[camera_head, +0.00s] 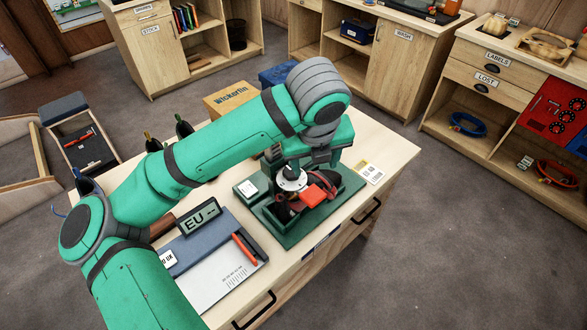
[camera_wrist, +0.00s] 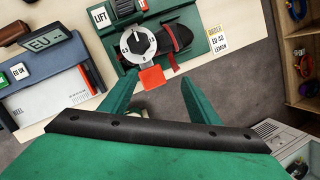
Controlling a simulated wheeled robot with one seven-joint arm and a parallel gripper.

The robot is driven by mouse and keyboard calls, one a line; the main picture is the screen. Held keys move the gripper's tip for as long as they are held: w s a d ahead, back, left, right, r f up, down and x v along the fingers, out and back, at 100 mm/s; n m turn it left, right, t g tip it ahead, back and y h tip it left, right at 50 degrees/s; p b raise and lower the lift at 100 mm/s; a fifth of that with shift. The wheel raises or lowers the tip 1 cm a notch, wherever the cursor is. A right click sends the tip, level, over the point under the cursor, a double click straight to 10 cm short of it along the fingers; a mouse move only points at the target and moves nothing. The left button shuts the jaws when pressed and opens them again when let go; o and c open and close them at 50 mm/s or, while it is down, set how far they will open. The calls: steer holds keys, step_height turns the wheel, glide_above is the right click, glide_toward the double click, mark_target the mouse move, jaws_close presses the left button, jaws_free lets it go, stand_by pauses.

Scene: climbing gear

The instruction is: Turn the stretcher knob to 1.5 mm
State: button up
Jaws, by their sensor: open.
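The stretcher has a green base (camera_head: 300,232) on the wooden bench, with a dark red-strapped shoe (camera_wrist: 181,36) on it. Its round knob (camera_wrist: 138,43) is white with a dark centre and small marks around it; it also shows in the head view (camera_head: 290,181). I cannot read the setting surely. A red-orange tab (camera_wrist: 152,78) sits just below the knob. My gripper (camera_wrist: 160,80) is open and empty, its two green fingers apart on either side of the tab, short of the knob.
A Wickerlin box (camera_head: 231,97) stands at the bench's back. A small label card (camera_head: 370,172) lies right of the stretcher.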

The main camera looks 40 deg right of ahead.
mark_target(293, 174)
steer(key=shift+n+t+y, duration=0.5)
steer(key=shift+t+y, duration=0.1)
steer(key=shift+t, duration=0.2)
steer(key=w+f, duration=0.5)
steer(key=w+a+f, duration=0.1)
steer(key=w+f, duration=0.1)
steer(key=f, duration=0.1)
steer(key=shift+w, duration=0.15)
steer(key=shift+d+f, duration=0.25)
steer(key=shift+c, duration=0.4)
steer(key=shift+a, duration=0.1)
steer(key=c, duration=1)
